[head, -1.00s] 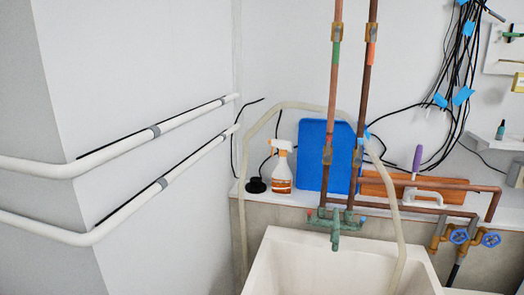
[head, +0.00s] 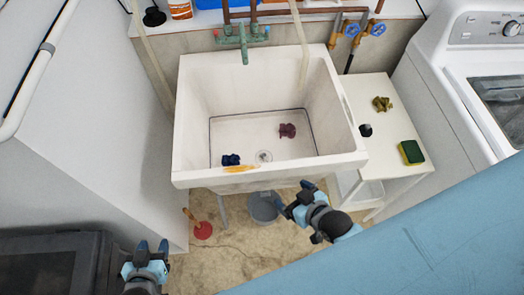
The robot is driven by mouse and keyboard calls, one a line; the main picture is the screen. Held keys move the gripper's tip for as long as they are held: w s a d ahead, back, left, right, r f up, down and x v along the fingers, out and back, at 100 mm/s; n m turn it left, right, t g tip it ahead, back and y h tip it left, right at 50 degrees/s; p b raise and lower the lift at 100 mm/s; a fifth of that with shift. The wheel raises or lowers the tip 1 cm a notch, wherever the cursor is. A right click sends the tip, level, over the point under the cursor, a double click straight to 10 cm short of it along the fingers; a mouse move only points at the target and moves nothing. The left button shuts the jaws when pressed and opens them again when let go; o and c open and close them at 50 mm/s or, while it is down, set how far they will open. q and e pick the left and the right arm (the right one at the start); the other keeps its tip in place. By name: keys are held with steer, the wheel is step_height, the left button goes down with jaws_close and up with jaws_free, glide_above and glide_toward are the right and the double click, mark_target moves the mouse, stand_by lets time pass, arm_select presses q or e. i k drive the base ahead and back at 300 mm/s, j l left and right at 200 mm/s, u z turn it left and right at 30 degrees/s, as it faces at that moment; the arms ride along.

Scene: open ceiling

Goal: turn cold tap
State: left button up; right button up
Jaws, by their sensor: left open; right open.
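The green tap (head: 243,40) is at the back rim of the white sink, with its spout pointing down over the basin. Small handles sit at its two ends: the left handle (head: 217,35) looks reddish, and the right handle (head: 265,34) is too small to read clearly. Two blue valve wheels (head: 352,30) are on brass fittings right of the sink. My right gripper (head: 296,199) is open and empty in front of the sink's front edge, far from the tap. My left gripper (head: 152,250) is open and empty at the lower left.
The deep sink (head: 192,120) holds a dark blue cloth (head: 231,160) and a maroon one (head: 287,130). A white side table (head: 375,145) with a sponge (head: 411,152) and a washing machine (head: 430,70) stand right. A bucket (head: 263,208) and plunger (head: 203,230) are below.

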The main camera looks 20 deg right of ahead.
mark_target(266, 37)
steer(key=z, duration=0.7)
